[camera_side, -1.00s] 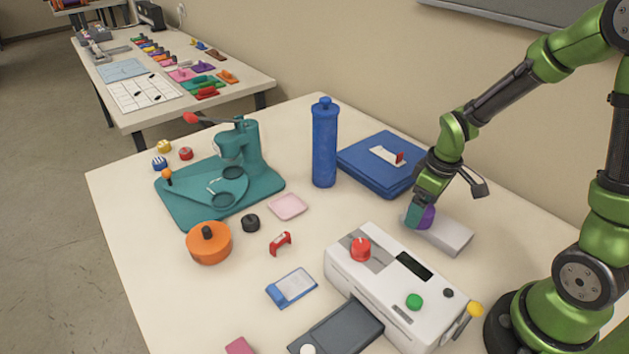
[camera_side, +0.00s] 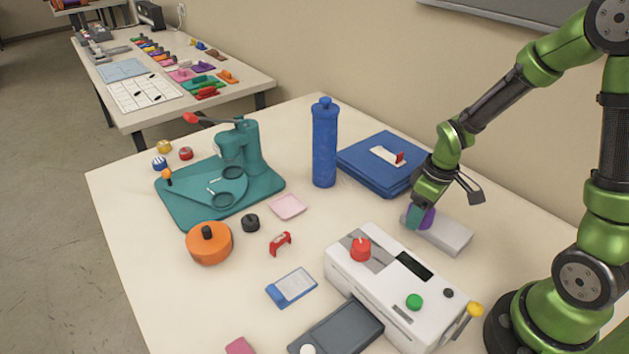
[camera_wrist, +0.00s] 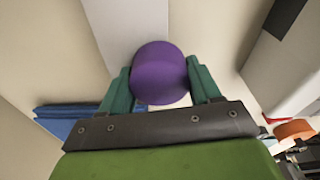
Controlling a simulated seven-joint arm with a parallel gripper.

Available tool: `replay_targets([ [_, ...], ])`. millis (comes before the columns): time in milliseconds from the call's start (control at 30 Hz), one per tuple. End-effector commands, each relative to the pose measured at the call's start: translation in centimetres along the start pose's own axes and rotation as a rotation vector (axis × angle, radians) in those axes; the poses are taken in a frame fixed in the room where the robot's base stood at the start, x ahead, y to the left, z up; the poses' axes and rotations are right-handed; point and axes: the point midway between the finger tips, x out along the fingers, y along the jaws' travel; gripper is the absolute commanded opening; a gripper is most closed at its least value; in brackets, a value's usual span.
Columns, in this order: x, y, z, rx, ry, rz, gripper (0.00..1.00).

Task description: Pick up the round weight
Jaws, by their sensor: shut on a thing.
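A purple round piece (camera_side: 427,214) sits between the teal fingers of my gripper (camera_side: 418,218), at the left end of a pale grey block. In the wrist view the same purple piece (camera_wrist: 159,73) is a short, smooth cylinder, with a finger of my gripper (camera_wrist: 159,84) against each side. My gripper is shut on it. I cannot tell whether it touches the block under it. An orange round body with a black knob (camera_side: 209,244) and a small black knobbed disc (camera_side: 251,223) stand apart on the table.
The grey block (camera_side: 449,238) lies under and beside my gripper. A white machine (camera_side: 390,290) with red and green knobs is in front. Blue folders (camera_side: 375,168), a blue bottle (camera_side: 324,145) and a teal press (camera_side: 245,150) stand farther back. The table's left front is mostly clear.

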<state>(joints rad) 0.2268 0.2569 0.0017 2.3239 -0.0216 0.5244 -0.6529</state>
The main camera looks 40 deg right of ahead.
Motion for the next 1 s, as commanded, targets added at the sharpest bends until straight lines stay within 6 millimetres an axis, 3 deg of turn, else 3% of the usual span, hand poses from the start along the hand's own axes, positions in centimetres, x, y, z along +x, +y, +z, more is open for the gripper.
replay_targets([
  [233,-1.1,0.1,-0.3,-0.001,0.006,0.003,0.11],
  [500,-6.4,0.1,-1.0,-0.001,0.009,0.004,0.11],
  [700,-9.1,0.5,-0.6,0.004,0.004,0.003,0.11],
  [867,-8.9,2.0,2.0,0.007,0.000,0.000,0.11],
  [1000,-7.2,2.3,2.8,0.002,-0.004,-0.004,0.11],
])
